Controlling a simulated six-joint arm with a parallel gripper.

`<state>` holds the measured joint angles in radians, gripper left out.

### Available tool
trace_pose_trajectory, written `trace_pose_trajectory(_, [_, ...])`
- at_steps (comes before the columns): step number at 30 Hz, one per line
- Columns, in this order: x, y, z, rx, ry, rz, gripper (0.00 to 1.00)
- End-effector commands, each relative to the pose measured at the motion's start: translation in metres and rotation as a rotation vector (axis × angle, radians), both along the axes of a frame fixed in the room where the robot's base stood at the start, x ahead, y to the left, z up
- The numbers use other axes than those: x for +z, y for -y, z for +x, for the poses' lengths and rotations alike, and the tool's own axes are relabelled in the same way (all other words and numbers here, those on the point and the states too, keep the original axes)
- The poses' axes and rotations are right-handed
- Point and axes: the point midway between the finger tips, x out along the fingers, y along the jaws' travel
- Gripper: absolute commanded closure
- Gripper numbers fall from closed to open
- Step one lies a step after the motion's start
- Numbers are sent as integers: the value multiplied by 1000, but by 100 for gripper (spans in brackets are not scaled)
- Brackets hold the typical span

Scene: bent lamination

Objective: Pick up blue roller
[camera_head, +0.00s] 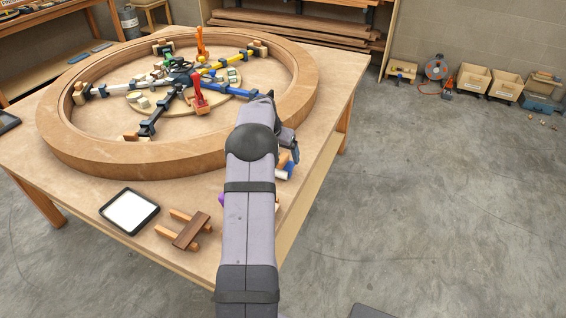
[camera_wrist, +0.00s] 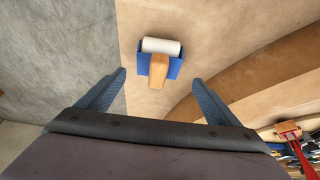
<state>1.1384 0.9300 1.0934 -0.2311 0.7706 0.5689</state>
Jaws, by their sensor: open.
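The blue roller has a white cylinder, a blue frame (camera_wrist: 173,71) and a short wooden handle. In the wrist view it lies on the pale wooden table top (camera_wrist: 143,25), with its handle toward my gripper. My gripper (camera_wrist: 159,77) is open, with one blue-grey finger to each side of the handle's line. Nothing is held, and the roller appears to lie just beyond the fingertips; I cannot tell the height gap. In the head view only a blue and white bit of the roller (camera_head: 295,155) shows beside my arm; the rest is hidden.
A large curved wooden ring (camera_head: 170,155) with clamps inside fills much of the table; its edge shows right of the roller in the wrist view. A tablet (camera_head: 129,211) and a small wooden piece with pegs (camera_head: 183,232) lie left of my arm. The table's edge is close.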

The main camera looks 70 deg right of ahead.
Motion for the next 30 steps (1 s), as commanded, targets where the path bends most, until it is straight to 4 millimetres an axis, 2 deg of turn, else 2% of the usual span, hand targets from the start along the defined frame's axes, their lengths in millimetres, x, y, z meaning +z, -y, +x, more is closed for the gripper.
trace_pose_trajectory(12, [-38, 15, -5, 1, -1, 2, 14])
trace_pose_trajectory(24, [-46, 18, -4, 1, 0, 0, 14])
trace_pose_trajectory(30, [-46, 18, -4, 1, 0, 1, 62])
